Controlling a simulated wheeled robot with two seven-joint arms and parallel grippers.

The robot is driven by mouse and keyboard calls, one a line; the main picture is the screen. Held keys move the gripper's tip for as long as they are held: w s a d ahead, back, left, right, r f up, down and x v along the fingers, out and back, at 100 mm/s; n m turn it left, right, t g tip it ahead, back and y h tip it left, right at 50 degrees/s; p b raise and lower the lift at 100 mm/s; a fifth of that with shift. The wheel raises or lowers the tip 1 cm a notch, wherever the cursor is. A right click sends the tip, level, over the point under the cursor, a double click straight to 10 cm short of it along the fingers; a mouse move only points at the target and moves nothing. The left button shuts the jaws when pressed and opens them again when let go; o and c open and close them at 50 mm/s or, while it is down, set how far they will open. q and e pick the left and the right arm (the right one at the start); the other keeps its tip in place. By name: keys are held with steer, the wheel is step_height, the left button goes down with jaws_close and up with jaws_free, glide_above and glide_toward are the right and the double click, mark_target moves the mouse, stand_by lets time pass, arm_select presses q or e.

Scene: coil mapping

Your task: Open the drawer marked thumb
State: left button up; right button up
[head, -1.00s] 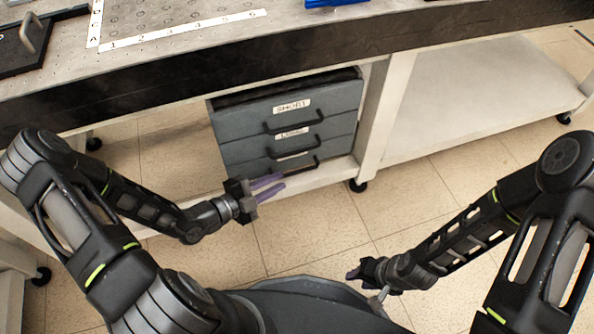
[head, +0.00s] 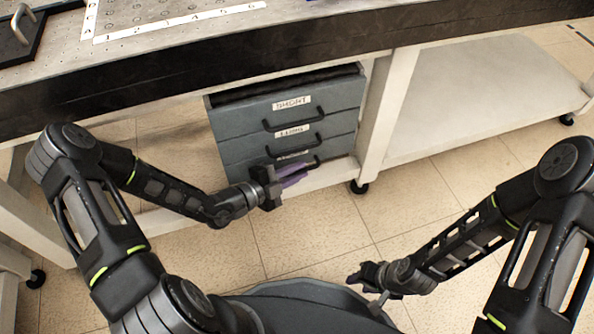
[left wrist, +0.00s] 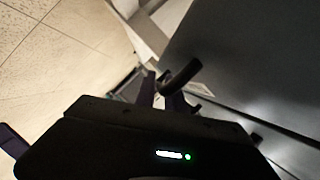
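A grey drawer unit (head: 235,125) stands under the bench with three stacked drawers, all shut. The top label reads SHORT (head: 292,103) and the middle one seems to read LONG (head: 293,131). The bottom drawer (head: 236,172) has a label too small and covered to read. My left gripper (head: 292,174), with purple fingers, is at the bottom drawer's handle and partly covers it. In the left wrist view its fingers (left wrist: 160,92) are apart, with the dark curved handle (left wrist: 182,75) close to their tips; contact is unclear. My right gripper (head: 355,277) is low, away from the drawers.
The bench top's dark front edge (head: 180,85) overhangs the drawer unit. A pale bench leg (head: 385,120) stands just right of the drawers, with a caster (head: 359,187) below. The tiled floor (head: 320,225) before the drawers is clear.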

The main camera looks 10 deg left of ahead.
arm_select(q)
jaws_close()
stand_by(1.1)
